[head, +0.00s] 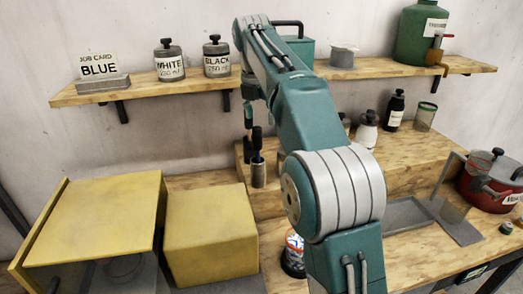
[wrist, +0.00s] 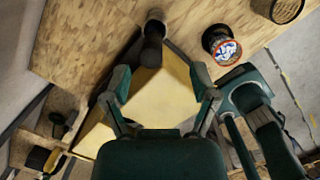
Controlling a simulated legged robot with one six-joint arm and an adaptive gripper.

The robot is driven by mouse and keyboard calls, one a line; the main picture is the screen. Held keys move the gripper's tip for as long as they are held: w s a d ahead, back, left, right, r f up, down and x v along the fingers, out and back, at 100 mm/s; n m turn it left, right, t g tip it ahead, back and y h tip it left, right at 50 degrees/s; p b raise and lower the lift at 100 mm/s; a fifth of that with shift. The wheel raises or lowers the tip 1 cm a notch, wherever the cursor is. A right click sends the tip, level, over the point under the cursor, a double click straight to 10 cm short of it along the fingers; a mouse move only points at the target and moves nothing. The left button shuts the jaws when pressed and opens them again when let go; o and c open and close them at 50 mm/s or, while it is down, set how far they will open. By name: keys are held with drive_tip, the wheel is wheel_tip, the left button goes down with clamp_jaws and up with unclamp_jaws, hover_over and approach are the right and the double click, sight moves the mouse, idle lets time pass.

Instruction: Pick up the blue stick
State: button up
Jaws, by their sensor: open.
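I cannot make out a clearly blue stick in either view. My gripper (wrist: 160,84) is open in the wrist view, with its two green fingers spread apart and nothing held between them. A dark upright piece with a rounded end (wrist: 153,42) shows just beyond the fingertips; I cannot tell its colour well. In the head view a black-handled cylinder (head: 258,170) stands on the bench left of my arm. My arm hides much of the middle there, and the gripper is not clear in that view.
Yellow boxes (head: 210,235) fill the lower left. A can with a blue, red and white label (head: 293,255) is partly behind my arm; it also shows in the wrist view (wrist: 222,46). The shelf (head: 150,88) holds a "JOB CARD BLUE" sign (head: 99,70). A red pot (head: 490,182) stands right.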

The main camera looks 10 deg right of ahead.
sight(258, 140)
drive_tip(key=f, duration=0.5)
drive_tip(key=w+f, duration=0.1)
drive_tip(key=f, duration=0.1)
drive_tip(key=shift+d+f, duration=0.15)
drive_tip(key=shift+f, duration=0.2)
drive_tip(key=shift+a, duration=0.7)
drive_tip(key=c, duration=0.6)
drive_tip(key=shift+a, duration=0.1)
clamp_jaws()
drive_tip(key=shift+d, duration=0.45)
